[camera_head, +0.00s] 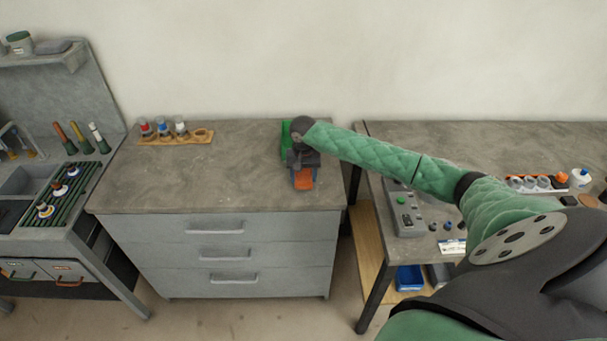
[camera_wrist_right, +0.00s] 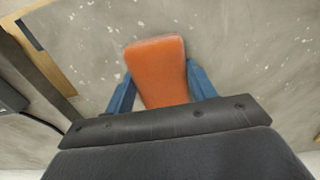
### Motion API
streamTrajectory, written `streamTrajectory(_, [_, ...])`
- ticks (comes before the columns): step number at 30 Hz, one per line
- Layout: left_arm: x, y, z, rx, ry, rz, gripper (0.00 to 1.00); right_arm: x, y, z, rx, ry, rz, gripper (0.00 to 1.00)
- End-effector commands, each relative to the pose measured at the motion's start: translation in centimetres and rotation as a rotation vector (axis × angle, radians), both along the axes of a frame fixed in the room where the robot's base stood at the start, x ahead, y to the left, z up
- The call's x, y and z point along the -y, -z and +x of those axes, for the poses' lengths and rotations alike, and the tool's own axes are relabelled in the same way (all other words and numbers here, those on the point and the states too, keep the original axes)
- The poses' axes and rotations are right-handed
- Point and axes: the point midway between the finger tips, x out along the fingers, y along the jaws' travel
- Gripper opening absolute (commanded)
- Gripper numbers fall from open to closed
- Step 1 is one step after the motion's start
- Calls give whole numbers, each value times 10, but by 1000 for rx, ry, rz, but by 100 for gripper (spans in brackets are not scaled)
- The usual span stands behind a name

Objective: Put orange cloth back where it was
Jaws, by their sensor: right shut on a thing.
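The orange cloth (camera_head: 303,179) shows below my right gripper (camera_head: 302,168) over the right side of the grey drawer cabinet's top. In the right wrist view the cloth (camera_wrist_right: 158,72) is a flat orange piece between the two blue fingers of my right gripper (camera_wrist_right: 160,88). The gripper is shut on it. I cannot tell whether the cloth touches the cabinet top. A green item (camera_head: 286,140) stands at the back of the top, partly hidden behind my right wrist. My left gripper is not in view.
The grey cabinet top (camera_head: 225,185) is mostly clear. A wooden rack (camera_head: 175,138) with several small bottles stands at its back left. A workbench (camera_head: 440,140) with a grey control box (camera_head: 404,208) is at right. A sink unit (camera_head: 60,215) stands at left.

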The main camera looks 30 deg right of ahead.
Motion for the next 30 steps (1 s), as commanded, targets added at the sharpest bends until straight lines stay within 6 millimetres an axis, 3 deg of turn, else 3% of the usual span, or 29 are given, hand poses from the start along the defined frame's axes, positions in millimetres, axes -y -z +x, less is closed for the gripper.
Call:
streamTrajectory(13, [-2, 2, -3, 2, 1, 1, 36, 0, 6, -1, -1, 0, 0, 34])
streamTrajectory(14, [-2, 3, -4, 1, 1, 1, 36, 0, 6, -1, -1, 0, 0, 58])
streamTrajectory(17, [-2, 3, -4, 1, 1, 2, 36, 0, 6, -1, -1, 0, 0, 77])
streamTrajectory(30, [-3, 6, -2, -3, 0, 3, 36, 0, -1, 0, 1, 0, 0, 78])
